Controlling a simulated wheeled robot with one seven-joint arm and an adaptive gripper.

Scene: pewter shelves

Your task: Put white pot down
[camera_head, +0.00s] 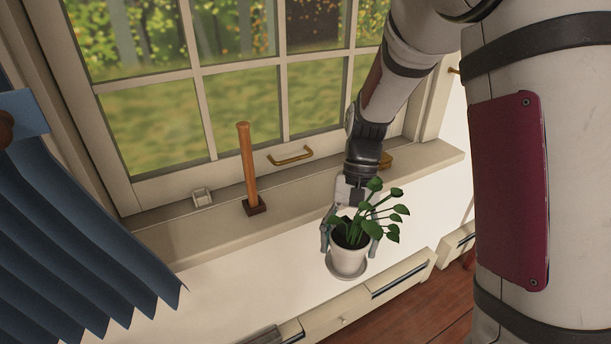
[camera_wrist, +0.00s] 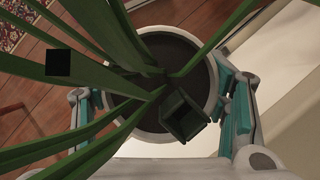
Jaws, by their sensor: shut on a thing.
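The white pot (camera_head: 348,262) holds a green leafy plant (camera_head: 385,215) and dark soil. It is upright, with a pale saucer-like base (camera_head: 346,274) at its foot. In the head view it appears over the white counter top in front of the window; I cannot tell whether its base touches the surface. My gripper (camera_head: 349,236) is shut on the pot, with one finger at each side. In the wrist view the pot's rim (camera_wrist: 146,135) lies between the teal-padded fingers (camera_wrist: 160,108), and leaves cover part of it.
A blue curtain (camera_head: 75,235) hangs at far left. White counter top (camera_head: 240,285) is clear left of the pot. Drawers (camera_head: 385,285) line the front edge above a wooden floor (camera_head: 425,318).

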